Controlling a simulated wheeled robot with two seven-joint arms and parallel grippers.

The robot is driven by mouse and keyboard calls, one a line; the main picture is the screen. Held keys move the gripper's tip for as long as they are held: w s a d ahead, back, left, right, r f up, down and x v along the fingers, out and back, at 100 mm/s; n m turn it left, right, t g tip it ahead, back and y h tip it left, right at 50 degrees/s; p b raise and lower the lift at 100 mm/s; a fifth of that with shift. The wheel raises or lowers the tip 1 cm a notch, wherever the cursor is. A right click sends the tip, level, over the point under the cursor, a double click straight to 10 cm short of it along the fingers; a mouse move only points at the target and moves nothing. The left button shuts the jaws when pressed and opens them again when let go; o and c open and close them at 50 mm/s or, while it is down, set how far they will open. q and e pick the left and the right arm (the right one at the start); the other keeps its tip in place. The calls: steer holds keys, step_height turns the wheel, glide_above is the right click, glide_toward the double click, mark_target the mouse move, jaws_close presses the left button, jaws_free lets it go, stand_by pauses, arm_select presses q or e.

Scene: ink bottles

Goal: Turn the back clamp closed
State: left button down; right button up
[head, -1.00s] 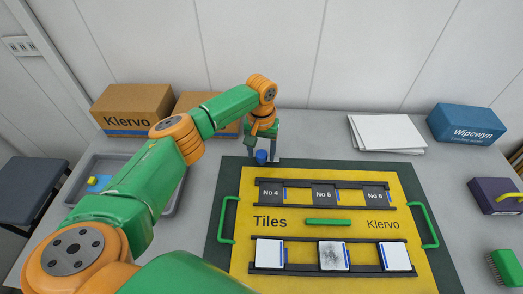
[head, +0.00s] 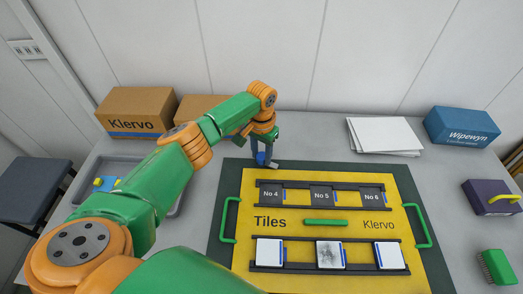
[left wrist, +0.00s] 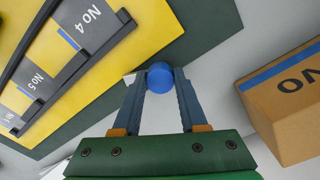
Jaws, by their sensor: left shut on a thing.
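The back clamp shows as a round blue knob (head: 261,158) at the back edge of the dark green board (head: 232,175), left of its middle. My left gripper (head: 262,154) reaches down to it from above. In the left wrist view the blue knob (left wrist: 160,77) sits between the tips of my left gripper (left wrist: 158,82), which is shut on it. A small pale grey piece (head: 272,165) shows beside the knob at the board's edge. The fingers partly hide the clamp, and I cannot tell its turn angle. My right gripper is not in view.
The yellow panel (head: 320,204) holds dark numbered plates in a back rack and pale tiles in a front rack (head: 308,267). Cardboard boxes (head: 138,108) and a grey tray (head: 115,163) stand left. White sheets (head: 385,134) and a blue box (head: 463,126) are at the back right.

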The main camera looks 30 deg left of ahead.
mark_target(262, 156)
arm_select(q)
steer(key=m+p, duration=0.1)
steer(key=m, duration=0.5)
steer(key=shift+m, duration=0.3)
steer(key=m, duration=0.3)
steer(key=shift+m, duration=2.1)
steer(key=shift+c, duration=2.2)
jaws_free()
steer(key=shift+w, duration=0.1)
step_height(262, 156, up, 7)
steer(key=shift+r, duration=0.1)
